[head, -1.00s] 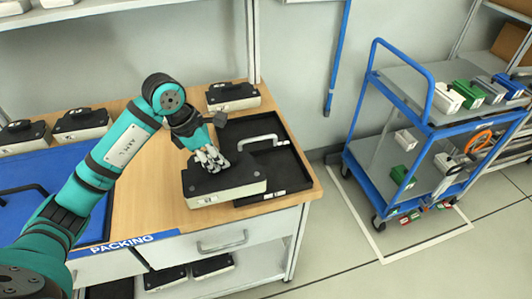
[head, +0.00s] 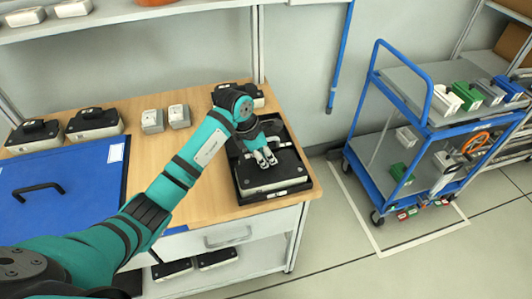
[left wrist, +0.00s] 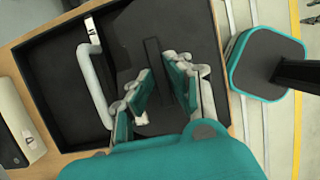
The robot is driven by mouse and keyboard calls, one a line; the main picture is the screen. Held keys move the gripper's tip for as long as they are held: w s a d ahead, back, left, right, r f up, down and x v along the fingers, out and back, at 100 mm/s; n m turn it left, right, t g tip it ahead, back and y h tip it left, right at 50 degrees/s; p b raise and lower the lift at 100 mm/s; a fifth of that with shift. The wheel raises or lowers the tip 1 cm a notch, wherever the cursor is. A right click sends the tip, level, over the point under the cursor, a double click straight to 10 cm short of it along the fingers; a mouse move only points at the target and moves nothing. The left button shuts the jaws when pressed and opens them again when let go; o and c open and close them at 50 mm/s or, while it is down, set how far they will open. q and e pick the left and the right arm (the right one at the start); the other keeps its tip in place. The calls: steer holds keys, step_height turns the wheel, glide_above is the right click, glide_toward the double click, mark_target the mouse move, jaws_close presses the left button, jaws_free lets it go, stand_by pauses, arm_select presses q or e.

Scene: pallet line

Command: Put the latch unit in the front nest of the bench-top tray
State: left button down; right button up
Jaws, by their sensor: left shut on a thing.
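The latch unit (head: 276,186) is a box with a black top and a pale grey base. In the head view it is at the front part of the black bench-top tray (head: 304,174), within its outline; I cannot tell whether it rests on the tray floor or hangs just above. My left gripper (head: 265,160) is over it, shut on its raised black grip. My right gripper is not in view.
A blue panel (head: 75,200) with a black handle lies at left on the wooden bench (head: 152,165). Similar units (head: 95,122) stand at the back left, another (head: 243,96) behind the tray. Two small grey boxes (head: 152,120) stand between. A blue cart (head: 425,135) stands at right.

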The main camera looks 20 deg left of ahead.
arm_select(q)
steer(key=shift+f, duration=0.1)
steer(key=c, duration=1.6)
jaws_free()
steer(key=o, duration=0.3)
steer(key=shift+o, duration=0.2)
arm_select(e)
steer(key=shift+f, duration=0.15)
arm_select(q)
steer(key=b+v, duration=0.2)
steer(key=v, duration=1)
steer(key=shift+b, duration=0.3)
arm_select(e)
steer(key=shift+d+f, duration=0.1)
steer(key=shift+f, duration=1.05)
